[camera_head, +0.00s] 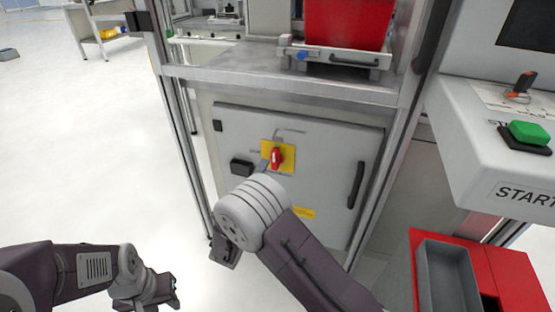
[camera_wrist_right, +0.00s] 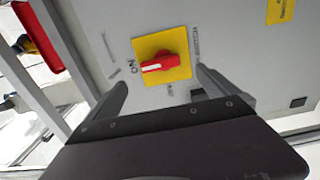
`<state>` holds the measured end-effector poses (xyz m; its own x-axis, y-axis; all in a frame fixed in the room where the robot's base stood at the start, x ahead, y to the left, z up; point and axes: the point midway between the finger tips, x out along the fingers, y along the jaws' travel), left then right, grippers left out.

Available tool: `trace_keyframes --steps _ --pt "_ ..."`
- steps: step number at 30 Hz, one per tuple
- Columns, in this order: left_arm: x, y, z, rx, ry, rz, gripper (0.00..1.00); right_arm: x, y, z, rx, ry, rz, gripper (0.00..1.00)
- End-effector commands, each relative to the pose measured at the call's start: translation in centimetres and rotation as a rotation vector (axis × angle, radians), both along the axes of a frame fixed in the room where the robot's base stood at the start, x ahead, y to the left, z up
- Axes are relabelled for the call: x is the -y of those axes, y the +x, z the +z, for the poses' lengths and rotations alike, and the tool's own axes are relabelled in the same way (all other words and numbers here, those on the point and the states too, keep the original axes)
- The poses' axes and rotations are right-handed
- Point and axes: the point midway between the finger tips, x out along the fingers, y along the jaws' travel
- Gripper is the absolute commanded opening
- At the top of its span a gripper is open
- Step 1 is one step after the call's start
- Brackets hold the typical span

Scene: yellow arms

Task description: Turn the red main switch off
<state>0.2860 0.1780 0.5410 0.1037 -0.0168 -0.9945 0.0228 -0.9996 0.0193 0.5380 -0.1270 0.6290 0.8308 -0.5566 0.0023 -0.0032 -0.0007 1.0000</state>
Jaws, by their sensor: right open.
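The red main switch (camera_head: 277,157) is a red knob on a yellow plate on the grey cabinet door. In the right wrist view the knob (camera_wrist_right: 158,64) has a white mark on the end that points to the "ON" print. My right gripper (camera_head: 225,252) is in front of the door, below and left of the switch in the head view, partly hidden by my wrist. In the wrist view its two fingers (camera_wrist_right: 160,92) are spread, with the knob seen beyond and between them, apart from it. My left gripper (camera_head: 170,290) is low at the left, far from the switch; its opening is unclear.
Metal posts frame the cabinet. A panel with a green START button (camera_head: 530,133) juts out at right, above a red tray unit (camera_head: 508,268).

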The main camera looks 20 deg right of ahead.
Motion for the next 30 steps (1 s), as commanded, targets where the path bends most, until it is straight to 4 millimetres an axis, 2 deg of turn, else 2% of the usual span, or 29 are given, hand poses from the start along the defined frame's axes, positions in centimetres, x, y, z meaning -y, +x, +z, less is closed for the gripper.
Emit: trace_keyframes --steps 12,16,23,26,30 --pt "0.0 0.0 -2.9 0.0 0.0 0.0 0.36 4.4 6.2 -0.3 0.0 0.001 -0.005 0.98" --pt "0.0 0.0 -3.1 0.0 0.0 0.0 0.36 5.0 7.1 -0.1 -0.002 0.0 -0.004 0.98" --pt "0.0 0.0 -3.0 0.0 0.0 0.0 0.36 5.0 7.2 0.0 -0.003 -0.001 -0.003 0.98" --pt "0.0 0.0 -3.0 0.0 0.0 0.0 0.36 5.0 7.2 0.0 -0.003 -0.001 -0.003 0.76" --pt "0.0 0.0 -3.0 0.0 0.0 0.0 0.36 5.0 7.2 0.0 -0.003 -0.001 -0.003 0.37"
